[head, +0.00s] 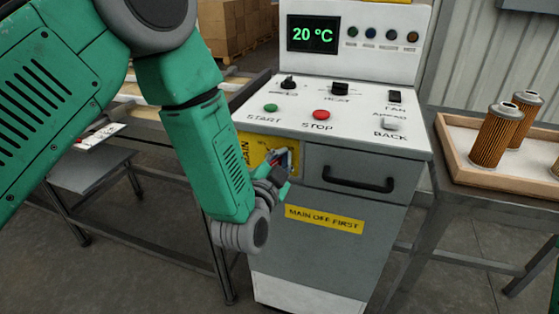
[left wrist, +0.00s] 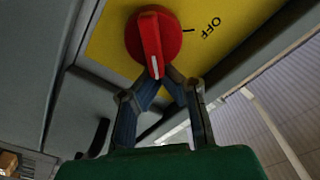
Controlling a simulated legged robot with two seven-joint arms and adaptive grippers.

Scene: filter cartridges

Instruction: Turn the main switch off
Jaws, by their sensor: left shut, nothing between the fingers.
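The main switch is a red round knob (left wrist: 148,32) with a raised grip and a white line, on a yellow plate (left wrist: 112,38) in the left wrist view. Its white line points down the picture, away from the black tick by the word OFF to its right. In the head view the yellow plate marked MAIN (head: 246,143) is on the cabinet's front, partly hidden by my arm. My left gripper (left wrist: 168,72) is shut and empty, its fingertips close at the lower end of the knob's grip; I cannot tell if they touch. It also shows in the head view (head: 284,160).
The cabinet (head: 350,125) has START and STOP buttons, switches and a display reading 20 °C. A black drawer handle (head: 357,180) sticks out right of my gripper. A tray (head: 452,165) with filter cartridges (head: 497,133) stands on the right table.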

